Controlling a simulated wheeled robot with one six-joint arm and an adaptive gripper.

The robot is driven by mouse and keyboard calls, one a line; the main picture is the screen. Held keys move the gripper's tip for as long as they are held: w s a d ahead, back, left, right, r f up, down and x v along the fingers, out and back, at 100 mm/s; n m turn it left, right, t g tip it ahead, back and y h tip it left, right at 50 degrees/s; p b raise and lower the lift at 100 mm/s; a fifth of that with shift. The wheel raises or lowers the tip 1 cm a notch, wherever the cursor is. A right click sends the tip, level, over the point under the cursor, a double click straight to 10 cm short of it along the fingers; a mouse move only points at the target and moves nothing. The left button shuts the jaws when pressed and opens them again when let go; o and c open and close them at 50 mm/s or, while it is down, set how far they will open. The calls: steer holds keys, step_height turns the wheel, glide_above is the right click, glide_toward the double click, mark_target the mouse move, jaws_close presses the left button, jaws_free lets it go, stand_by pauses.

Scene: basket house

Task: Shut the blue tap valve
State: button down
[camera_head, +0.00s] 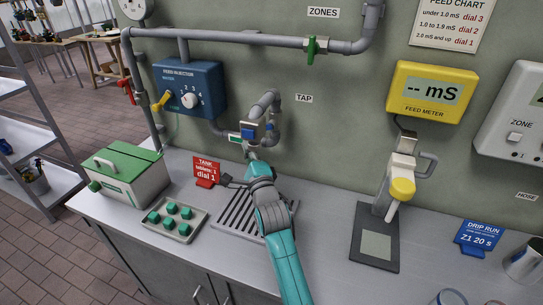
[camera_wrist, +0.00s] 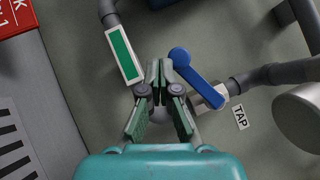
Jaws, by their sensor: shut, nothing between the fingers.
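The blue tap valve handle (camera_wrist: 196,80) is a lever with a rounded end in the wrist view. It slants down and right to a pale fitting on the grey pipe. My gripper (camera_wrist: 160,68) is shut and empty, its fingertips close to the left of the lever's rounded end; I cannot tell whether they touch. In the head view my gripper (camera_head: 251,153) is in front of the tap pipework (camera_head: 266,103) on the wall, and partly hides the lower fittings. A green and white plate (camera_wrist: 123,56) is left of the fingers.
A drain grate (camera_head: 240,215) lies on the counter below. A red tank sign (camera_head: 207,170) stands left of my arm. The blue feed injection box (camera_head: 189,88) is on the wall at left.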

steer(key=shift+w+a+r, duration=0.25)
steer(key=shift+a+r, duration=0.5)
steer(key=shift+r, duration=0.2)
stand_by(0.3)
